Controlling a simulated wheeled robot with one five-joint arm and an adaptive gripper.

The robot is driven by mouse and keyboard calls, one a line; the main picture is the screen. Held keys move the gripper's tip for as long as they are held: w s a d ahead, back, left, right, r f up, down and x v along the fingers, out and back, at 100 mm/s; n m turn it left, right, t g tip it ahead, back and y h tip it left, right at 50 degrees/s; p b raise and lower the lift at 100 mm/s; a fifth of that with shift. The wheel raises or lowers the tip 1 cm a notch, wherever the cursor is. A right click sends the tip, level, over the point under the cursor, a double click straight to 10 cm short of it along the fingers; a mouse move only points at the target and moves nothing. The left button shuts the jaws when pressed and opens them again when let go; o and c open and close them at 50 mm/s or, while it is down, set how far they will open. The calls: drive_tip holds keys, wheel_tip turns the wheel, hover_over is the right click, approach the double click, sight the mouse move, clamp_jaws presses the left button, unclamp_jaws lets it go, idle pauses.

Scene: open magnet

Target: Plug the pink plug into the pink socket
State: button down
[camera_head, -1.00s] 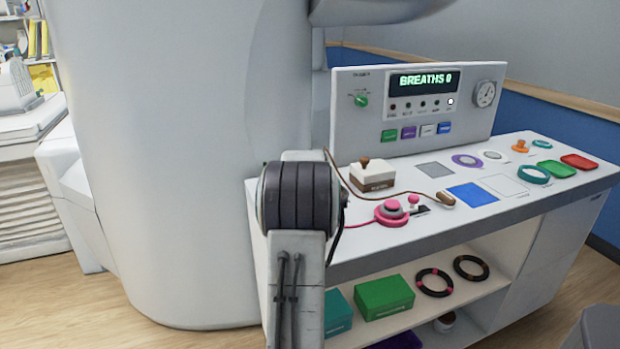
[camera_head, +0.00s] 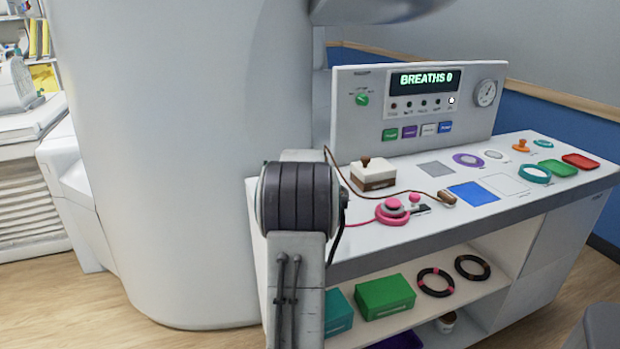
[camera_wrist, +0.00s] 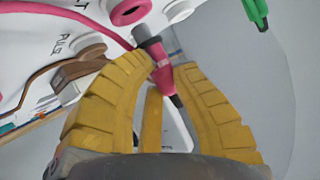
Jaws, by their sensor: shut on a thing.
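My gripper (camera_wrist: 166,82) shows in the wrist view with its yellow ribbed fingers shut on the pink plug (camera_wrist: 162,66). The plug has a grey tip that points up and left in the picture. A pink cord runs past it at the upper left. A pink ring-shaped socket (camera_wrist: 130,10) sits on a white lettered panel at the top, apart from the plug's tip. In the head view my arm hides the gripper and plug.
A green plug-like piece (camera_wrist: 256,12) is at the wrist view's top right. The head view shows a white bench (camera_head: 440,232) with a pink round device (camera_head: 392,211), a brown-and-white box (camera_head: 373,178) and a control panel (camera_head: 420,110). A large grey column (camera_head: 180,160) stands left.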

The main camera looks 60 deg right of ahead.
drive_tip(key=shift+f+b, duration=0.95)
drive_tip(key=shift+f, duration=0.05)
idle(0.4)
drive_tip(key=c, duration=1.1)
unclamp_jaws()
drive_tip(key=v, duration=1.2)
drive_tip(key=shift+r, duration=0.15)
